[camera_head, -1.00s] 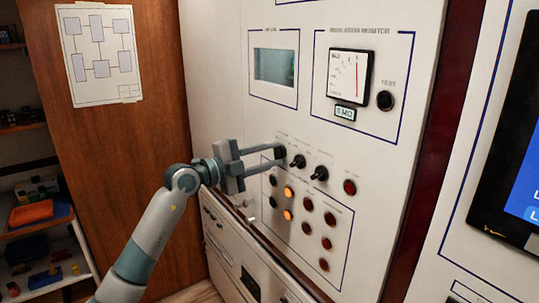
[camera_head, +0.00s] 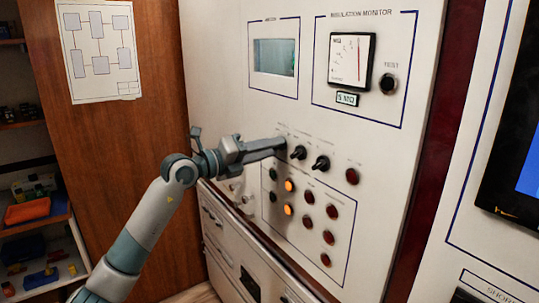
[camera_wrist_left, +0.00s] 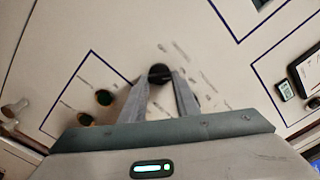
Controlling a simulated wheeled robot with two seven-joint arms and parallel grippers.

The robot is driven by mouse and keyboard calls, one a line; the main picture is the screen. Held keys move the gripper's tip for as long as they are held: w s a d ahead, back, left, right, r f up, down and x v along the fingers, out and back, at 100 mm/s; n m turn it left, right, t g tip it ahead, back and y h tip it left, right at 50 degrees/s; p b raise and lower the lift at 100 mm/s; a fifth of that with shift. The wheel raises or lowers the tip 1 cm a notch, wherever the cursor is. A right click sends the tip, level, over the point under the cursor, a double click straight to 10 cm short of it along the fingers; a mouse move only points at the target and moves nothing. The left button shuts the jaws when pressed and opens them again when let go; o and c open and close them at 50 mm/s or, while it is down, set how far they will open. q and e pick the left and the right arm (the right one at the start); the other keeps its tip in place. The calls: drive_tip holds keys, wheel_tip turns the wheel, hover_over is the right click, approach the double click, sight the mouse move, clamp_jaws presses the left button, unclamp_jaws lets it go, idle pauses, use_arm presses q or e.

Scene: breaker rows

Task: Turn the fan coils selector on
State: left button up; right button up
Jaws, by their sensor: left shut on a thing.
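My left gripper (camera_head: 280,146) reaches in from the left to the white panel, its fingers seen almost edge-on. It is shut on the leftmost black selector knob (camera_wrist_left: 160,72), which sits between the fingertips in the left wrist view. In the head view the fingers mostly hide that knob. Two more black selectors (camera_head: 298,152) and (camera_head: 320,163) stand to its right, apart from the gripper. The labels are too small to read, so I cannot tell which selector is the fan coils one. My right gripper is not in view.
Below the selectors are two lit orange lamps (camera_head: 289,185) and several dark red ones (camera_head: 308,197). Above are a screen (camera_head: 274,57) and an insulation meter (camera_head: 350,60) with a test button (camera_head: 388,84). A wooden wall (camera_head: 110,150) and shelves stand at the left.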

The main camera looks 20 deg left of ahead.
use_arm(q)
drive_tip(key=shift+f+m+b, duration=0.2)
drive_tip(key=shift+m+b, duration=0.25)
drive_tip(key=shift+m, duration=0.45)
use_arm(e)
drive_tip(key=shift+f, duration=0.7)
use_arm(q)
drive_tip(key=o, duration=1)
drive_tip(key=shift+r, duration=0.1)
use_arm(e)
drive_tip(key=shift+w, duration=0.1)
use_arm(q)
drive_tip(key=shift+o, duration=0.2)
drive_tip(key=shift+s+a, duration=0.1)
drive_tip(key=b+v, duration=0.6)
drive_tip(key=v, duration=1.1)
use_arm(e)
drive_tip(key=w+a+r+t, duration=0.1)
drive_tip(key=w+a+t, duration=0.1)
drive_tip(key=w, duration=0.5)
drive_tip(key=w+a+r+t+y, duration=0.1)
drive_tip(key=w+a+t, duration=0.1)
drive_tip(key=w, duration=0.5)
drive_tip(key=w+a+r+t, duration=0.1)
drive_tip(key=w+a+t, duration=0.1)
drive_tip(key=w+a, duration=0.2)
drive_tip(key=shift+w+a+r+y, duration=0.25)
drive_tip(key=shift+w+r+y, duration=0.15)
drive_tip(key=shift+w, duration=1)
